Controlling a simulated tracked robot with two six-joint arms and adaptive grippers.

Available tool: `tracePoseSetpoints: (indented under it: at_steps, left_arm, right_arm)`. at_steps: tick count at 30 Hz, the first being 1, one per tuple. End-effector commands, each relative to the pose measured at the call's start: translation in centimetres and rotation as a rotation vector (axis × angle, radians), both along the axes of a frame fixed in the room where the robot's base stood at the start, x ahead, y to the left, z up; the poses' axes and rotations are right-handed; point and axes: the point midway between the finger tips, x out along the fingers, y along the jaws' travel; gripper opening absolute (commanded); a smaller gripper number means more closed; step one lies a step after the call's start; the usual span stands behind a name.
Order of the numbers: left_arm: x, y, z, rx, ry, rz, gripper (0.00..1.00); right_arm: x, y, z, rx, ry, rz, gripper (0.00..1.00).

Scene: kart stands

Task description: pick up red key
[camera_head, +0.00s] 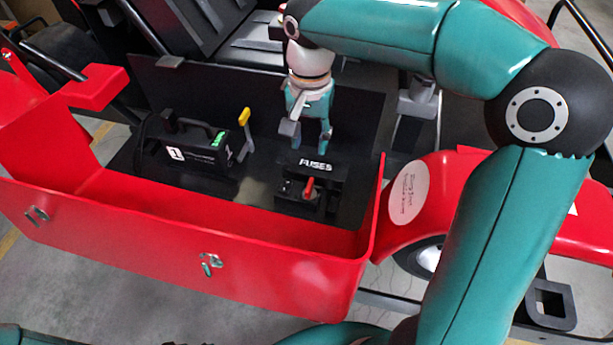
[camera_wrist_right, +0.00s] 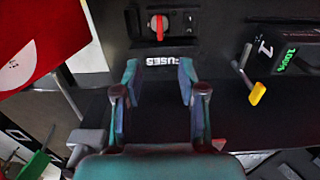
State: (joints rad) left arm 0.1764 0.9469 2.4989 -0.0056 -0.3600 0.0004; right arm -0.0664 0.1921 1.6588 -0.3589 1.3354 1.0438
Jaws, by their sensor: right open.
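The red key (camera_head: 309,187) sits upright in the black fuse box (camera_head: 335,173) marked "FUSES", inside the red-walled kart bay. In the right wrist view the red key (camera_wrist_right: 158,24) shows near the top, on the fuse box (camera_wrist_right: 185,32). My right gripper (camera_head: 308,140) points down behind the fuse box in the head view. Its fingers are apart and empty. In the right wrist view the right gripper (camera_wrist_right: 158,70) has its fingertips short of the key, with the FUSES label between them and the key. My left gripper is not visible.
A black battery unit (camera_head: 190,150) with a handle and a yellow-topped lever (camera_head: 244,118) stand left of the fuse box. The red bay wall (camera_head: 130,230) runs along the front, with latches. A red fender (camera_head: 435,185) lies to the right.

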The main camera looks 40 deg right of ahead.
Motion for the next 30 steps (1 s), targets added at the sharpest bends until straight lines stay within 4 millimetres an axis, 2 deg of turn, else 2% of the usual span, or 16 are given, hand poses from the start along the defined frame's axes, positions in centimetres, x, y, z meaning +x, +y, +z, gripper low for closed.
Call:
tracePoseSetpoints:
  at_steps: [3, 10, 13, 20, 30]
  left_arm:
    - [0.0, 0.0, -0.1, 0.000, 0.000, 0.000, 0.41]
    - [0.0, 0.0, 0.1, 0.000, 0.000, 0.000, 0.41]
    - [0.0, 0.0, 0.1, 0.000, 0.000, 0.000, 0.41]
    - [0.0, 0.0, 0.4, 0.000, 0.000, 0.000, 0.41]
    - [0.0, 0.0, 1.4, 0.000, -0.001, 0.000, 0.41]
  right_arm:
    - [0.2, 0.4, -2.8, 0.000, 0.005, 0.012, 0.41]
    - [0.4, 0.6, -7.3, 0.000, 0.002, 0.020, 0.41]
    - [0.5, 0.7, -8.5, 0.000, -0.001, 0.021, 0.41]
    - [0.4, 0.6, -9.7, 0.000, -0.001, 0.022, 0.41]
    - [-0.1, 0.4, -14.0, 0.001, -0.002, 0.024, 0.41]
